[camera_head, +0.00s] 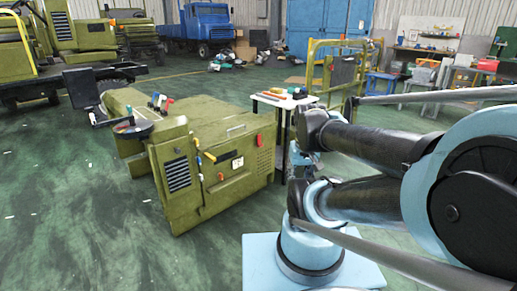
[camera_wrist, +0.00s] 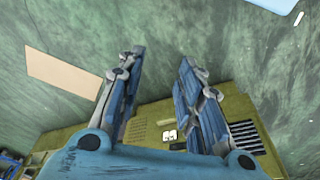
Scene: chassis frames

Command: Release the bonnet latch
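The olive-green machine body (camera_head: 225,170) stands left of my arm in the head view, with a flat bonnet-like top. I cannot tell which handle is the bonnet latch. In the wrist view the green body (camera_wrist: 150,120) shows behind and between the fingers, with its label (camera_wrist: 169,135) and a grille (camera_wrist: 245,138). My gripper (camera_wrist: 162,62) is open and empty, its two blue fingers apart. In the head view it is mostly hidden by my arm.
A small white-topped table (camera_head: 284,101) with tools stands behind the machine body. A yellow frame (camera_head: 311,68) is beyond it. Another green vehicle (camera_head: 75,45) and a blue truck (camera_head: 205,24) stand at the back left. The floor left of the machine body is largely clear.

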